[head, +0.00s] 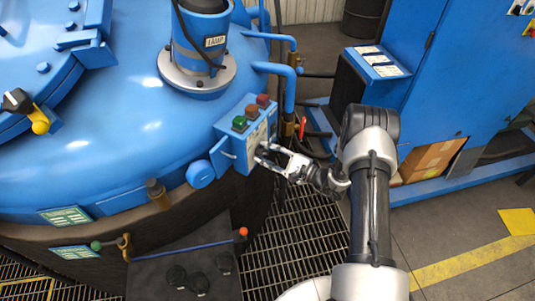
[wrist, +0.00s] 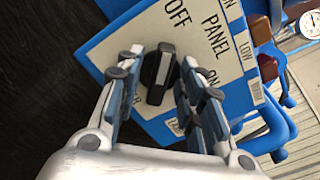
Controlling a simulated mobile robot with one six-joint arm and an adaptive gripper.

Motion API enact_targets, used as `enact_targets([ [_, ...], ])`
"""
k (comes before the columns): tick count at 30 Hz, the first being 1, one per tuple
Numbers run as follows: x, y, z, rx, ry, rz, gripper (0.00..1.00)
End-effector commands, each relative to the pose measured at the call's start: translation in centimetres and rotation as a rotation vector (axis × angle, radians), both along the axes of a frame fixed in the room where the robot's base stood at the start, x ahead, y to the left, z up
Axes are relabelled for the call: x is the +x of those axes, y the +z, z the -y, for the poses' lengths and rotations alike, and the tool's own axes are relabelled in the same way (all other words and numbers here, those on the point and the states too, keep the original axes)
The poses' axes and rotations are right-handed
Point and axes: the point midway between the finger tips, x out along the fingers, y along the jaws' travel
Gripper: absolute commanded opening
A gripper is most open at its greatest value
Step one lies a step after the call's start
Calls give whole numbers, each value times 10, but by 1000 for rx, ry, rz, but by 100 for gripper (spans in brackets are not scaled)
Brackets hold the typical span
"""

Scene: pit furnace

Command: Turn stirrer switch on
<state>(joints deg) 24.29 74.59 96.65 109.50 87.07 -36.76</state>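In the wrist view a black rotary knob (wrist: 158,88) with a pale stripe sits on a white label plate (wrist: 110,45). The plate reads OFF, PANEL and ON; lettering by my fingers is partly covered. The stripe runs roughly up the picture, toward OFF; ON is to the right. My gripper (wrist: 161,65) is open, one finger on each side of the knob, with gaps visible. In the head view my gripper (head: 264,152) is at the front of the blue control box (head: 228,158), and the knob is hidden or too small to make out there.
Green and red-brown buttons (head: 251,111) top the control box. Blue pipes (head: 290,88) rise just behind it. The large blue vessel (head: 110,130) fills the left. A blue cabinet (head: 455,80) stands right. Floor grating (head: 310,245) lies below.

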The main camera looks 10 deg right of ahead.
Motion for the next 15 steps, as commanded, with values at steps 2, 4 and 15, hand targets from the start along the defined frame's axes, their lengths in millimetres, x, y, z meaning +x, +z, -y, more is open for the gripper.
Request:
enact_targets([
  [2,0,0,0,0,0,0,30],
  [4,0,0,0,0,0,0,25],
  [15,0,0,0,0,0,0,0],
])
